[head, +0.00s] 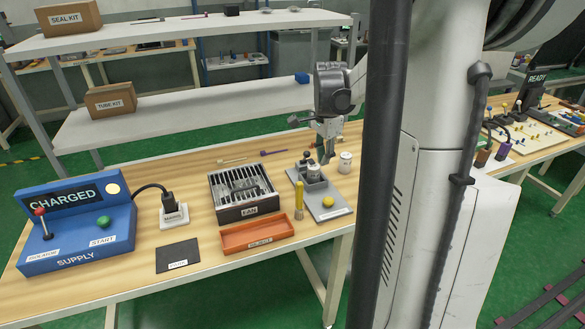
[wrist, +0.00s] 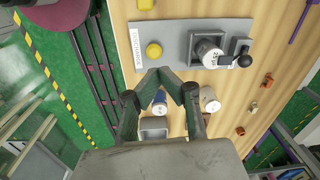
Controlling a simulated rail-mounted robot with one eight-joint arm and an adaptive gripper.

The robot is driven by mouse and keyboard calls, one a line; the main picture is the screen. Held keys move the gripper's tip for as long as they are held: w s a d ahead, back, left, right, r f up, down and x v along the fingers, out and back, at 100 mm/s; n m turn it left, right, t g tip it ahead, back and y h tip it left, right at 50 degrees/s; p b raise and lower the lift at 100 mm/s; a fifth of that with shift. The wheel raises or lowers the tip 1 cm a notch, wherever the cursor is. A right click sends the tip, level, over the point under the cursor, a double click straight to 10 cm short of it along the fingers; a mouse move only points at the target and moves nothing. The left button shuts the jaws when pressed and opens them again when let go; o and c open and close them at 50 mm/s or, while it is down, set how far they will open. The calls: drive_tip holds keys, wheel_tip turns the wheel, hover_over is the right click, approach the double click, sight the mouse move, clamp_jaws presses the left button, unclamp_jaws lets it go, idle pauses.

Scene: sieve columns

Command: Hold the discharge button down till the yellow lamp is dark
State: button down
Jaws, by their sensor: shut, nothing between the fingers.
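The grey plate (head: 318,190) on the wooden bench carries a yellow button (head: 328,202) near its front label. The button also shows in the wrist view (wrist: 153,50), beside a label that seems to read as discharger. A labelled cylinder (wrist: 208,52) sits in the plate's holder, next to a black-knobbed lever (wrist: 242,60). My gripper (head: 328,160) is shut and empty, pointing down over the back part of the plate. In the wrist view its fingertips (wrist: 165,74) are apart from the button. A pale yellow round lamp (head: 113,189), looking lit, is on the blue supply box (head: 75,245) beside a CHARGED sign (head: 64,198).
A white jar (head: 345,162) stands right of the plate. A yellow-handled tool (head: 299,200) stands at its left. A white shelf (head: 190,115) is behind.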

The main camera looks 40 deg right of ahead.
drive_tip(key=d, duration=0.1)
drive_tip(key=d+m, duration=0.1)
drive_tip(key=d+p, duration=0.1)
drive_tip(key=shift+s, duration=0.3)
drive_tip(key=shift+f, duration=0.1)
wheel_tip(320, 180, down, 14)
drive_tip(key=shift+r+b, duration=0.1)
drive_tip(key=shift+b, duration=0.5)
drive_tip(key=shift+f+b, duration=1.05)
drive_tip(key=shift+f, duration=0.15)
drive_tip(key=shift+r, duration=0.1)
idle(0.8)
wheel_tip(320, 180, up, 14)
drive_tip(key=p, duration=0.3)
